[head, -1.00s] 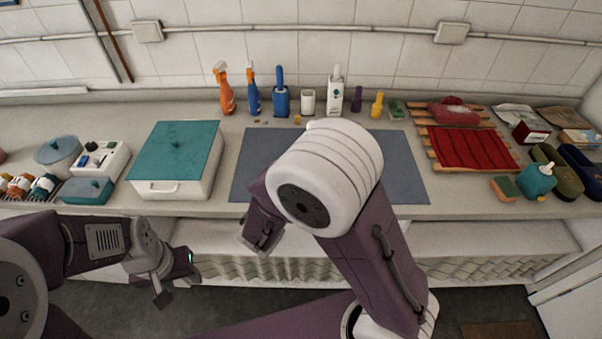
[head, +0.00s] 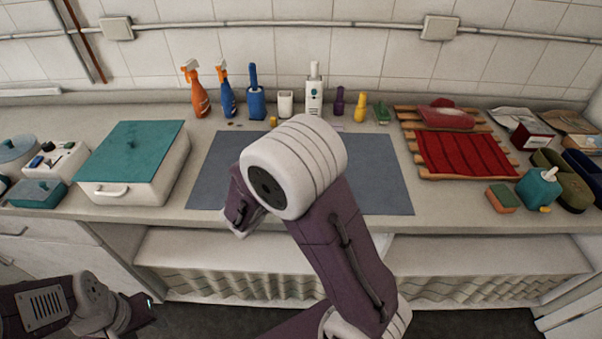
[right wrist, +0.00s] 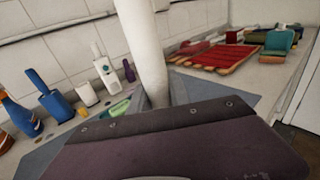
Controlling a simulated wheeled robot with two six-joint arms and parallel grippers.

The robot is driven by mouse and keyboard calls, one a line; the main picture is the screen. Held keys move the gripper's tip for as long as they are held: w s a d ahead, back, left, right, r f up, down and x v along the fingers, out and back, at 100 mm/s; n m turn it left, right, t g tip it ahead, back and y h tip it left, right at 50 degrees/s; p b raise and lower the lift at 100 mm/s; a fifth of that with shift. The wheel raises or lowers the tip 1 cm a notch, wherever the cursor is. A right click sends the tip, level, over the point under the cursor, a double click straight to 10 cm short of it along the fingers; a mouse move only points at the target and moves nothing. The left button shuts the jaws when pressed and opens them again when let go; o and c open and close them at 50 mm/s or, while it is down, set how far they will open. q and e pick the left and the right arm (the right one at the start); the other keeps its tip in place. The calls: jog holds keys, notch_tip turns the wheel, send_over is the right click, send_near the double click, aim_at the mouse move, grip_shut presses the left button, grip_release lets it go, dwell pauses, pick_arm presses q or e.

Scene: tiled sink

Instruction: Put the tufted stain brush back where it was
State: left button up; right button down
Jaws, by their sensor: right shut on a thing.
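My right gripper (head: 238,218) is over the front edge of the grey mat, left of my white arm joint. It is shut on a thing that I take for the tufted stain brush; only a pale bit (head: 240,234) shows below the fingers. The brush's bristles and most of its shape are hidden. In the right wrist view, a pale upright shaft (right wrist: 146,50) stands behind my purple gripper body; I cannot tell whether it belongs to the brush. My left gripper (head: 140,308) is low at the left, in front of the cabinet; its fingers are unclear.
Along the wall stand an orange spray bottle (head: 196,92), a blue spray bottle (head: 226,95), a blue brush in a holder (head: 256,98), a white cup (head: 285,104) and a white bottle (head: 314,95). A teal-lidded box (head: 130,150) is left of the mat (head: 385,180); a red cloth (head: 465,152) lies right.

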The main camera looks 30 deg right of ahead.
jog(key=shift+w+a+f+b, duration=0.1)
jog(key=shift+w+f, duration=1)
jog(key=shift+f, duration=0.2)
jog(key=shift+w+a+f+b, duration=0.1)
jog(key=shift+w+f+b, duration=0.05)
jog(key=shift+w+f, duration=1.05)
jog(key=shift+w+a+f+b, duration=0.1)
jog(key=shift+w+f, duration=0.85)
jog(key=shift+f, duration=0.45)
jog(key=shift+s, duration=0.1)
jog(key=c, duration=1.2)
grip_release()
jog(key=shift+f, duration=0.15)
jog(key=shift+c, duration=0.2)
